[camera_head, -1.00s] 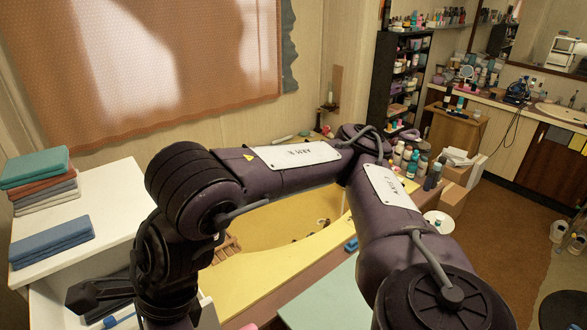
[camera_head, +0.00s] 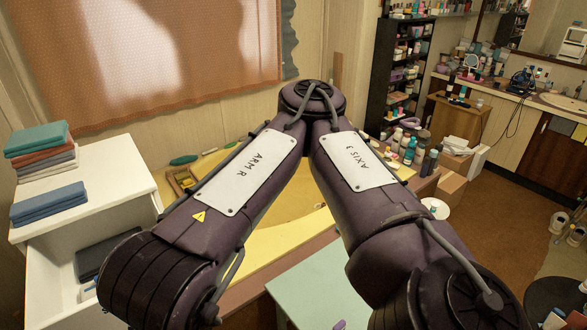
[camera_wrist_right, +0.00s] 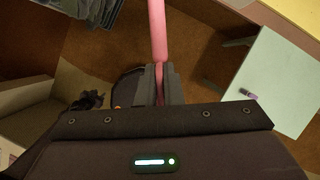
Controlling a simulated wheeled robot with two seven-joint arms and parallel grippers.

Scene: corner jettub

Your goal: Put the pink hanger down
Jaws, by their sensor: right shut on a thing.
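The pink hanger (camera_wrist_right: 158,35) shows in the right wrist view as a straight pink bar running up out of the top edge; the rest of it is out of view. My right gripper (camera_wrist_right: 160,78) is shut on its lower end and holds it above the brown floor. The hanger and my right gripper do not show in the head view, where my right arm crosses the middle. My left gripper is not in view.
A pale green table (camera_head: 305,285) stands front centre, with a small purple item (camera_wrist_right: 248,93) on it. A white cabinet (camera_head: 110,185) at left carries folded towels (camera_head: 40,140); its open drawer holds dark cloth. A yellow tub (camera_head: 275,235) lies behind my arm.

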